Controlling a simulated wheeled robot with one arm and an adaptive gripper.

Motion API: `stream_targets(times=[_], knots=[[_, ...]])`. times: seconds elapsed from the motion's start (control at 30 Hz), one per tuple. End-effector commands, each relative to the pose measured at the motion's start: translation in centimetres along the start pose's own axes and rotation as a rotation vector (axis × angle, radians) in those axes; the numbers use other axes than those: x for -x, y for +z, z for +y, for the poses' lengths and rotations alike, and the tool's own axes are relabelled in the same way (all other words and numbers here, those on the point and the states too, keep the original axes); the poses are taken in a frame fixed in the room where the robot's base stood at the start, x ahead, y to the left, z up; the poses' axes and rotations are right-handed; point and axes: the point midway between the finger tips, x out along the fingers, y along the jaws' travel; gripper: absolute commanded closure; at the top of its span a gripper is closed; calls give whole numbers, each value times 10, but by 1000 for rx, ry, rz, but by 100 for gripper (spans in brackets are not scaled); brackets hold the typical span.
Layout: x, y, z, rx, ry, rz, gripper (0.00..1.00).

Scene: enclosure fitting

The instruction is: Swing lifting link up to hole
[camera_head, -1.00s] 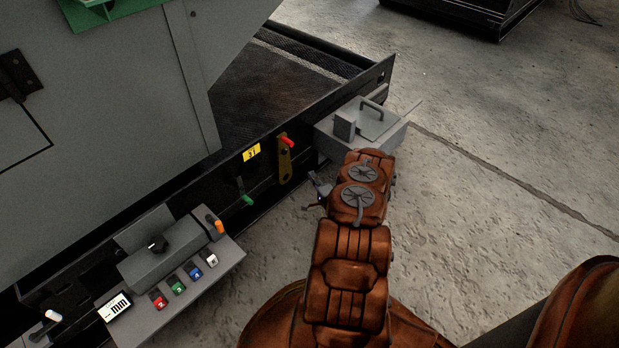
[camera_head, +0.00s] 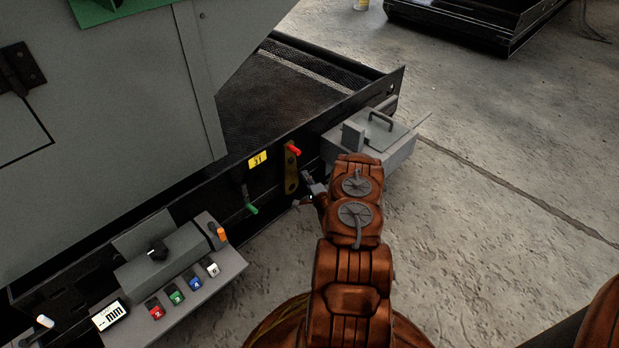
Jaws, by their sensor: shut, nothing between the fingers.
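A brass-coloured link (camera_head: 290,176) with a red knob (camera_head: 293,150) at its top stands roughly upright against the black side rail of the machine. I cannot tell for sure that it is the lifting link, and no hole can be made out beside it. A lever with a green grip (camera_head: 251,209) is to its left, its grip pointing down. My gripper (camera_head: 306,191) is just right of the brass link's lower end, small and partly hidden by my wrist. It is shut and empty. I cannot tell whether it touches the link.
A yellow label (camera_head: 258,159) is on the rail (camera_head: 220,178) left of the red knob. A grey box with a handle (camera_head: 370,138) juts out right of my gripper. A control panel (camera_head: 175,275) with coloured buttons is at lower left. Concrete floor (camera_head: 480,240) is open at right.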

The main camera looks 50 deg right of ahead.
Motion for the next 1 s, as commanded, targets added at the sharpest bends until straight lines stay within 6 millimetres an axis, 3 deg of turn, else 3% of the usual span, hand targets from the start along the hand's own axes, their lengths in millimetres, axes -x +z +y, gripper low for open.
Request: stream_targets(times=[0.23,1.0], knots=[[5,13,1,-1,3,-1,100],[8,24,1,-77,29,-2,100]])
